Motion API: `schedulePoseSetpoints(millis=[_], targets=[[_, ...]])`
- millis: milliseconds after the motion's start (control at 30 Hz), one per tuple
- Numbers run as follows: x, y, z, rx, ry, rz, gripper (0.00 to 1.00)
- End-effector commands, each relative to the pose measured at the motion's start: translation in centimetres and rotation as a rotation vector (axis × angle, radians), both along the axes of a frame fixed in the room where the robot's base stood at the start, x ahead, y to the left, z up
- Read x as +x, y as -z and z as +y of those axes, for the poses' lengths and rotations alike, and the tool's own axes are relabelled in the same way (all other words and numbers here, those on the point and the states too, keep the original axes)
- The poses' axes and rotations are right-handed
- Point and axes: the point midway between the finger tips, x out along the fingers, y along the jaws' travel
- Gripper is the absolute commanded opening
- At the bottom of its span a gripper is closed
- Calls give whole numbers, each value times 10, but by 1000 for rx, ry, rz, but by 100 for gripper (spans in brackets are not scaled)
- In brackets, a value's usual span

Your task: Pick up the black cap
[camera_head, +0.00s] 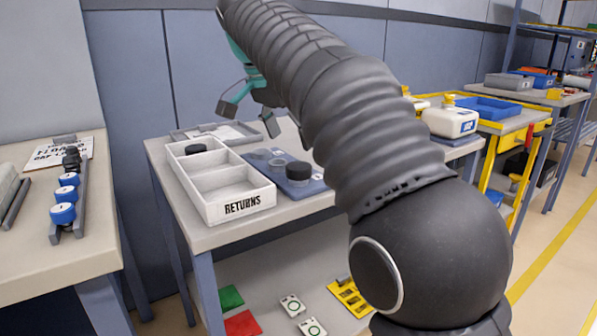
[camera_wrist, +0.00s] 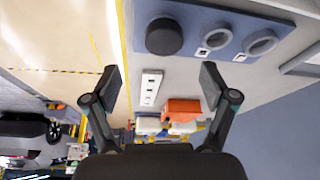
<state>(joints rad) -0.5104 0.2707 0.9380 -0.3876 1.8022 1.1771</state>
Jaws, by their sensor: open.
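A round black cap (camera_head: 298,171) sits on a blue plate (camera_head: 313,187) on the grey bench; the wrist view shows this cap (camera_wrist: 164,36) beyond my fingertips, beside two grey rings (camera_wrist: 262,42). Another round black cap (camera_head: 195,149) lies in the far compartment of the white RETURNS tray (camera_head: 241,207). My gripper (camera_head: 249,116) is open and empty, above the back of the bench, apart from both caps. In the wrist view my gripper (camera_wrist: 160,85) has its fingers spread wide, with nothing between them. My arm hides part of the bench to the right.
A grey tray (camera_head: 238,131) lies at the bench's back, near the blue wall (camera_head: 120,60). A left bench holds a rail with several blue-topped parts (camera_head: 66,198). A white container (camera_head: 450,121) and blue bin (camera_head: 488,107) stand to the right. Cards lie on the lower shelf (camera_head: 270,275).

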Motion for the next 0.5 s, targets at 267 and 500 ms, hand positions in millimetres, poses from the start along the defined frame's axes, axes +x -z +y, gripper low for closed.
schedulePoseSetpoints(millis=[267, 500], targets=[[8, 27, -8, -1, 0, 1, 84], [16, 50, -10, -1, 0, 1, 84]])
